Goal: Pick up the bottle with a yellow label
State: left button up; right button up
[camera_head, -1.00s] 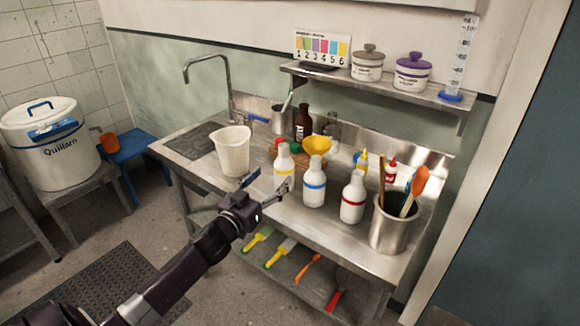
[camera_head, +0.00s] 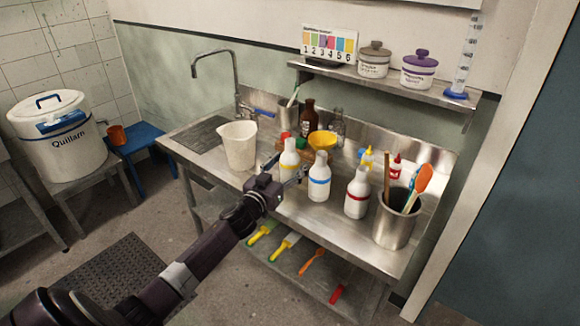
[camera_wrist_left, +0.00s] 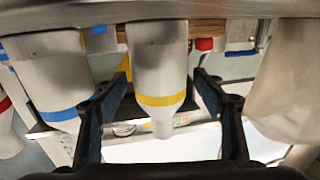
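The white bottle with a yellow label (camera_head: 289,158) stands upright on the steel counter (camera_head: 330,226), leftmost of three similar white bottles. My left gripper (camera_head: 287,168) is open in front of it, with a finger towards each side. In the left wrist view the scene appears upside down. The yellow-banded bottle (camera_wrist_left: 160,60) is between the two open fingers (camera_wrist_left: 160,84), with gaps at both sides, and no grip is visible. The blue-label bottle (camera_head: 319,178) stands just to the right, and the red-label bottle (camera_head: 357,196) farther right. My right gripper is not in view.
A white beaker (camera_head: 239,147) stands left of the bottles. A yellow bowl (camera_head: 322,139) and brown bottle (camera_head: 307,118) are behind. A steel pot (camera_head: 396,222) with utensils stands at the right. A shelf (camera_head: 345,73) hangs above; brushes (camera_head: 286,247) lie below.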

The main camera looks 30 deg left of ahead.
pick_arm(q)
jog(key=c, duration=1.2)
jog(key=shift+c, duration=1)
jog(key=shift+r, duration=0.15)
